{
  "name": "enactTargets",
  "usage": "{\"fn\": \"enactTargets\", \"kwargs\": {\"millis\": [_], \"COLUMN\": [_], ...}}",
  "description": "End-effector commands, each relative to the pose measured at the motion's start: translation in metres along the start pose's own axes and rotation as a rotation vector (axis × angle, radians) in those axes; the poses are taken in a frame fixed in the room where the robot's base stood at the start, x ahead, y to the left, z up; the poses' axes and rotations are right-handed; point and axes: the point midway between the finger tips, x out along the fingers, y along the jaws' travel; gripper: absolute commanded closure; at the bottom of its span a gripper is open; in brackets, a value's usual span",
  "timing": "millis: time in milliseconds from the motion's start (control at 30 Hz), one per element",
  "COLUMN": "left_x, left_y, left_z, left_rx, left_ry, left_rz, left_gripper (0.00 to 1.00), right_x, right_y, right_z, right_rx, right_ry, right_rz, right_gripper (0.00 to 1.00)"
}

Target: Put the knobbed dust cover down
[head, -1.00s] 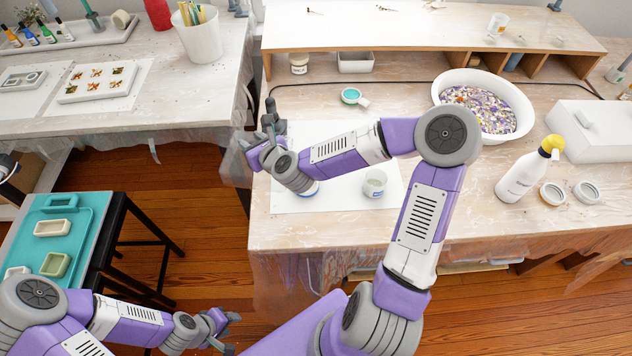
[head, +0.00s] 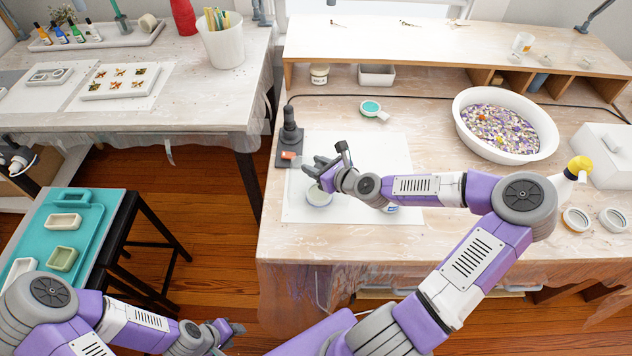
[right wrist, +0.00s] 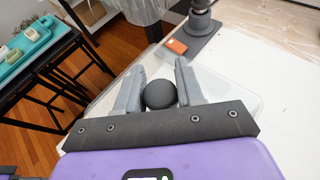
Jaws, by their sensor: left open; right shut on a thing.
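The knobbed dust cover (right wrist: 160,95) shows in the right wrist view as a round dark knob over a clear, see-through body. My right gripper (right wrist: 160,90) is shut on the knob, one finger on each side. My left gripper (head: 232,330) is open and empty, low at the left, away from the bench.
A dark post on a base (head: 289,135) with an orange piece stands at the sheet's left edge. A second cup is mostly hidden behind my right forearm. The sheet's back part is clear.

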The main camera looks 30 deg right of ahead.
Motion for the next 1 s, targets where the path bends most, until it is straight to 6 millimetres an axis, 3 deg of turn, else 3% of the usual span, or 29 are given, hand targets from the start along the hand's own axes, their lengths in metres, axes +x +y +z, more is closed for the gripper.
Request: {"fn": "enactTargets", "kwargs": {"millis": [367, 900, 933, 1000], "left_x": [0.022, 0.02, 0.02, 0.02], "left_y": [-0.008, -0.008, -0.008, -0.007], "left_z": [-0.001, -0.001, -0.001, -0.001], "left_rx": [0.0, 0.0, 0.0, 0.0], "left_ry": [0.0, 0.0, 0.0, 0.0], "left_rz": [0.0, 0.0, 0.0, 0.0], "left_gripper": [0.57, 0.57, 0.57, 0.57], "right_x": [0.017, 0.019, 0.019, 0.019], "right_y": [0.0, 0.0, 0.0, 0.0], "right_z": [-0.039, -0.045, -0.045, -0.045], "right_rx": [0.0, 0.001, 0.0, 0.0], "right_ry": [-0.001, -0.002, -0.001, -0.001], "right_rz": [0.0, -0.001, -0.001, -0.001], "right_gripper": [0.95, 0.95, 0.61, 0.51]}}
